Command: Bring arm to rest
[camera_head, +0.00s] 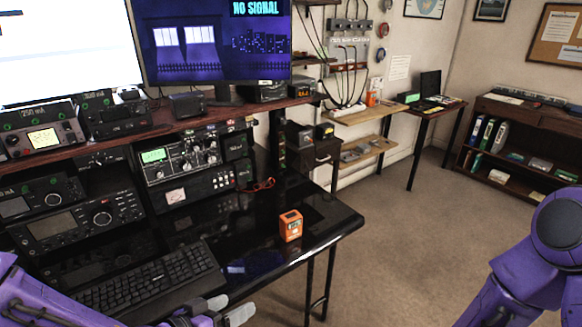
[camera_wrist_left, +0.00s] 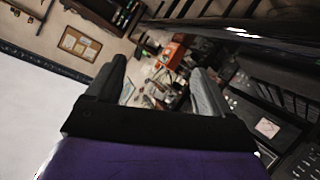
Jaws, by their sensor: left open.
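My left arm comes in at the bottom left of the head view, in front of the keyboard (camera_head: 150,280). My left gripper (camera_head: 222,309) is at the front edge of the black desk (camera_head: 325,212), with its grey fingers apart and empty. In the left wrist view the left gripper (camera_wrist_left: 160,88) shows its two fingers spread with nothing held between them. My right arm shows at the right edge of the head view over the carpet, and its gripper is out of view.
A small orange box (camera_head: 290,226) stands on the desk's right part. A radio with knobs (camera_head: 180,158) and other radios line the desk's back. Monitors (camera_head: 215,45) stand on the shelf above. The carpet (camera_head: 430,230) right of the desk is clear.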

